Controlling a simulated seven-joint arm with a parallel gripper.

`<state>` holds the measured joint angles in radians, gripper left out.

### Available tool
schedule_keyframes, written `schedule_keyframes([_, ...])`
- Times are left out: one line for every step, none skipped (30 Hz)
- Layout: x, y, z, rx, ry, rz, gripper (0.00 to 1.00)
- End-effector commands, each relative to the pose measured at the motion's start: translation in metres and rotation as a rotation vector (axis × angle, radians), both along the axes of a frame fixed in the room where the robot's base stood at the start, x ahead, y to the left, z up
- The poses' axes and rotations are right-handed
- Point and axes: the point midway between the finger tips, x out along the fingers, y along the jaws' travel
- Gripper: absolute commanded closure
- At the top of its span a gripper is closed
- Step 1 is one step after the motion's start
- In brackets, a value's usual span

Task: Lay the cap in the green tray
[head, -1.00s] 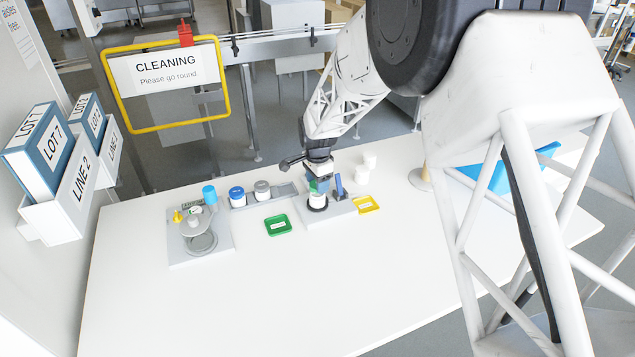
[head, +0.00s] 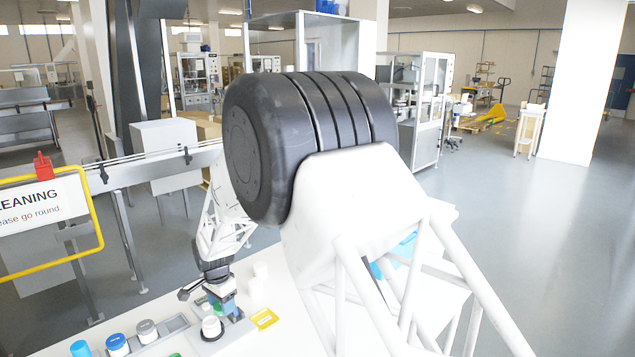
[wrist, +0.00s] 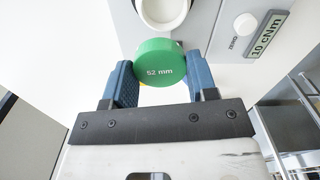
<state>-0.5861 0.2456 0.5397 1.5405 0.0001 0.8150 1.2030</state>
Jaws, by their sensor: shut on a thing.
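The cap is a green disc marked "52 mm" (wrist: 160,60). My gripper (wrist: 161,78) is shut on it, with a blue finger on each side. In the head view my gripper (head: 222,289) is low over the grey station, close by a white jar (head: 212,327). The jar's open mouth shows just beyond the cap in the wrist view (wrist: 163,10). I cannot tell exactly how high the cap is above the station.
A yellow tray (head: 264,319) lies right of the station. Jars with blue (head: 117,344) and grey (head: 146,329) lids stand to the left, beside a light blue cylinder (head: 81,348). White cylinders (head: 257,288) stand behind. The station carries a "10 cNm" display (wrist: 269,34).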

Motion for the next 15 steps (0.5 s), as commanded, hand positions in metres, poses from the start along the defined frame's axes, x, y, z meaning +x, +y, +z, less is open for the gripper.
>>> schedule_keyframes([0.007, -0.009, -0.001, 0.000, 0.000, 0.003, 0.75])
schedule_keyframes([0.010, -0.014, -0.001, 0.000, 0.000, 0.007, 0.75])
schedule_keyframes([0.016, -0.021, -0.001, 0.000, 0.000, 0.011, 0.75])
schedule_keyframes([0.019, -0.026, -0.002, 0.000, 0.000, 0.016, 0.75])
schedule_keyframes([0.023, -0.032, -0.002, 0.001, -0.001, 0.020, 0.75])
schedule_keyframes([0.029, -0.039, -0.002, 0.001, -0.001, 0.026, 0.75])
schedule_keyframes([0.033, -0.045, -0.003, 0.001, -0.001, 0.030, 0.75])
schedule_keyframes([0.037, -0.051, -0.003, 0.000, -0.001, 0.035, 0.75])
schedule_keyframes([0.042, -0.059, -0.004, 0.000, -0.001, 0.042, 0.75])
schedule_keyframes([0.046, -0.066, -0.004, 0.000, -0.001, 0.045, 0.75])
schedule_keyframes([0.050, -0.072, -0.005, 0.000, -0.001, 0.051, 0.75])
schedule_keyframes([0.056, -0.080, -0.005, 0.000, -0.001, 0.057, 0.75])
schedule_keyframes([0.061, -0.088, -0.006, 0.000, -0.001, 0.062, 0.75])
schedule_keyframes([0.065, -0.095, -0.007, 0.000, -0.001, 0.067, 0.75])
schedule_keyframes([0.071, -0.104, -0.008, 0.000, -0.001, 0.075, 0.75])
